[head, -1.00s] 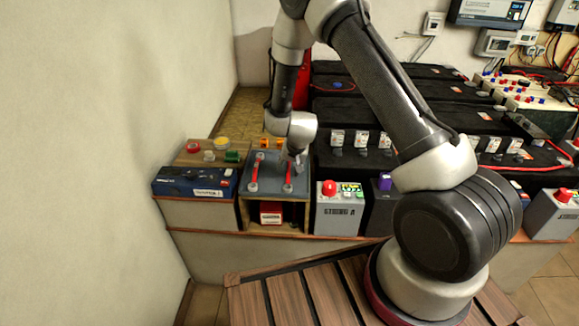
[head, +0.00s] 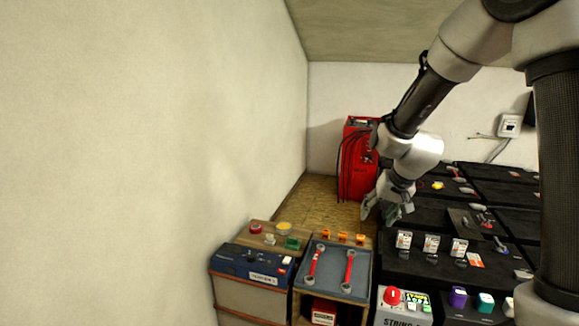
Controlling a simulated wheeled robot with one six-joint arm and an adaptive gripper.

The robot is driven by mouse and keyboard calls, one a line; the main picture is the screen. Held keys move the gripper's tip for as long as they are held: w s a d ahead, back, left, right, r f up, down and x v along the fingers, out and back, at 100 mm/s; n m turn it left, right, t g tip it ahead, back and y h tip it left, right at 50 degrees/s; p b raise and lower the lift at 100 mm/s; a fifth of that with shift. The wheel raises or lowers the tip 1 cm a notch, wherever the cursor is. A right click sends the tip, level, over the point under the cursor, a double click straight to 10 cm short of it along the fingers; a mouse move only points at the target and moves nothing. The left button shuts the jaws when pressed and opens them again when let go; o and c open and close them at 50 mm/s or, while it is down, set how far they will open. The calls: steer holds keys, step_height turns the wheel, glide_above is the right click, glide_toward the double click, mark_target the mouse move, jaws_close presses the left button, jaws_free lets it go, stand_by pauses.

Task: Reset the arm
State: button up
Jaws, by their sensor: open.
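My gripper (head: 386,210) hangs at the end of my arm, right of the middle of the head view. Its fingers are apart and I see nothing between them. The second wrench (head: 350,268) lies to the right of the first. My upper arm fills the right side of the view.
A red cabinet (head: 358,180) with black cables stands at the back. A blue box (head: 252,262) sits left of the tray. Black batteries (head: 440,262) with white tags fill the right. A wall box (head: 510,125) hangs behind. The wall on the left is bare.

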steer(key=s+d+r+n, duration=0.1)
steer(key=s+d+r, duration=0.4)
steer(key=s+r, duration=0.65)
steer(key=s+d+r+h, duration=0.1)
steer(key=s+d+r, duration=0.1)
steer(key=s, duration=0.7)
steer(key=s+d+r+n, duration=0.1)
steer(key=s+d, duration=0.3)
steer(key=s, duration=0.4)
steer(key=shift+s+r+h, duration=0.4)
steer(key=shift+r, duration=0.05)
